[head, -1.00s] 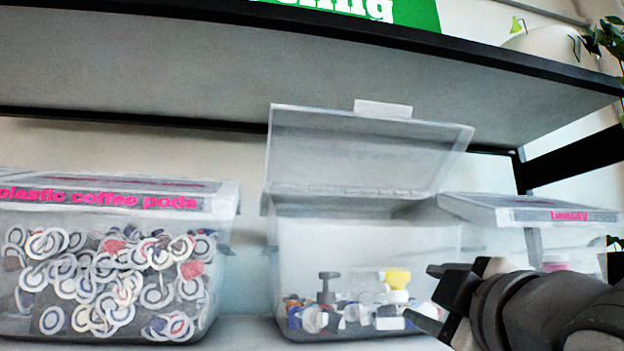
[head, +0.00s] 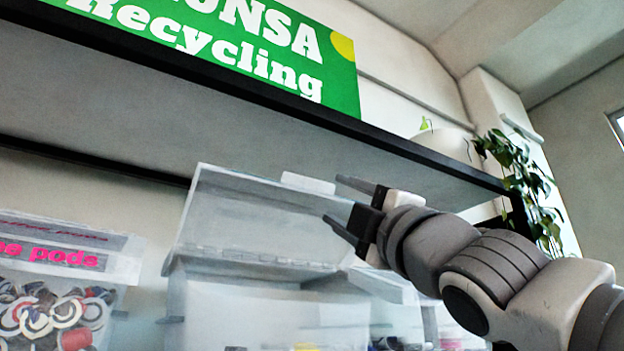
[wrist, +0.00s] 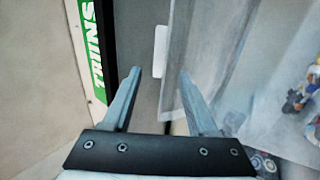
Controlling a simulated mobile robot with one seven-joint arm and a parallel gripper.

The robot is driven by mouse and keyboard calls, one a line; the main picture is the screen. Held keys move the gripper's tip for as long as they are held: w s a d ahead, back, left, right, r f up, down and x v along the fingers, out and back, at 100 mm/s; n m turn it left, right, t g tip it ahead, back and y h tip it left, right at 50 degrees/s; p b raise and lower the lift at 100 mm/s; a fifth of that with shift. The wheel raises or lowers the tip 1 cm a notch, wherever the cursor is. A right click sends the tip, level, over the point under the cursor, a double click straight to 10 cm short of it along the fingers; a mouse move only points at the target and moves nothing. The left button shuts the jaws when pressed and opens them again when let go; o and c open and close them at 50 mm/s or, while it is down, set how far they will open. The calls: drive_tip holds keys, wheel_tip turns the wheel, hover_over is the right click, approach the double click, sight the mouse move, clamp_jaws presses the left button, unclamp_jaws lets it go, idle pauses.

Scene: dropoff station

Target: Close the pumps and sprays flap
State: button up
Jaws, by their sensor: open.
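The clear flap (head: 250,220) stands raised and tilted back on its clear bin (head: 240,315) in the head view. A white tab (head: 308,183) sits on its top edge. My gripper (head: 340,203) is open and empty, beside the flap's upper right corner; contact cannot be told. In the wrist view the white tab (wrist: 160,50) shows ahead, between the directions of the two open fingers (wrist: 160,73), with the flap (wrist: 205,50) to the right. The bin's lower part is cut off in the head view.
A dark-edged shelf (head: 230,110) hangs close above the flap, carrying a green recycling sign (head: 220,45) and a trailing plant (head: 525,180). A coffee pods bin (head: 60,290) stands at left. Another bin at right is partly hidden by my arm.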

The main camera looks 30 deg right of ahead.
sight(310, 184)
drive_tip(key=p+x, duration=0.3)
drive_tip(key=x, duration=0.7)
drive_tip(key=c, duration=0.9)
clamp_jaws()
